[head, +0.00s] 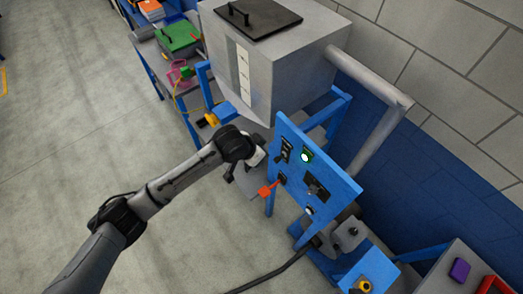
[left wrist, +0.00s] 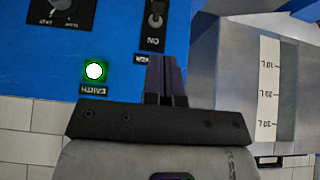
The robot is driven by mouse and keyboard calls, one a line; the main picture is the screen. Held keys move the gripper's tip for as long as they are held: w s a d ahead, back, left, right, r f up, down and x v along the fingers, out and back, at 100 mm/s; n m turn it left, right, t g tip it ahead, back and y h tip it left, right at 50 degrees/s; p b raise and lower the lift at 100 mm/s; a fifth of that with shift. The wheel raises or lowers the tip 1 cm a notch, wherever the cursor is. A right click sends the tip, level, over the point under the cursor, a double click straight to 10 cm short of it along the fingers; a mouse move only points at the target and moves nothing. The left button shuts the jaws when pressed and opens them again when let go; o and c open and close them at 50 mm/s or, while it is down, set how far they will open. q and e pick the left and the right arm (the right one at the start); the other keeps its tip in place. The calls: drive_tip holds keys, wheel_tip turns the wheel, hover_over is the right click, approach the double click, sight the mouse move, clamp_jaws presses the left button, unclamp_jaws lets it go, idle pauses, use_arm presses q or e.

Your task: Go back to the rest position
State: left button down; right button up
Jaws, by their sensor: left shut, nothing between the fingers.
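The blue panel (head: 330,172) stands upright in the middle of the head view. It carries a black power switch (head: 286,151), a green-lit lamp (head: 307,155), a dark knob plate (head: 316,188) and a pale round part (head: 309,210) lower down. My left gripper (head: 262,158) is at the panel's left edge, close to the switch. In the left wrist view its fingers (left wrist: 166,72) are shut and empty, just below the power switch (left wrist: 155,20) and right of the glowing green lamp (left wrist: 94,71). Contact with the panel cannot be told. My right gripper is not in view.
A large grey tank (head: 270,60) with a dark lid stands behind the panel. An orange-red part (head: 265,192) sticks out at the panel's left. A bench with a green box (head: 180,38) is at upper left. The floor (head: 80,120) at left is clear.

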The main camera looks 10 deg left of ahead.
use_arm(q)
drive_tip(key=shift+r, duration=0.1)
idle(0.6)
drive_tip(key=s+a+r+t+y, duration=0.1)
drive_tip(key=a+r+t, duration=0.1)
drive_tip(key=r, duration=0.5)
drive_tip(key=a+r+t+y, duration=0.1)
drive_tip(key=r+t, duration=0.2)
drive_tip(key=r, duration=0.4)
drive_tip(key=s+a+r+n, duration=0.1)
drive_tip(key=s+a, duration=0.2)
drive_tip(key=s, duration=0.2)
drive_tip(key=s+a+f+n+g+y, duration=0.1)
drive_tip(key=s+a+f+n+g, duration=0.1)
drive_tip(key=s+f, duration=0.9)
drive_tip(key=s+a+f+n+g+y, duration=0.1)
drive_tip(key=s+a+f+n+g, duration=0.2)
drive_tip(key=s+f, duration=0.8)
drive_tip(key=s+a+g, duration=0.1)
drive_tip(key=s+a, duration=0.1)
drive_tip(key=s, duration=0.5)
drive_tip(key=shift+g, duration=0.3)
drive_tip(key=shift+s, duration=0.1)
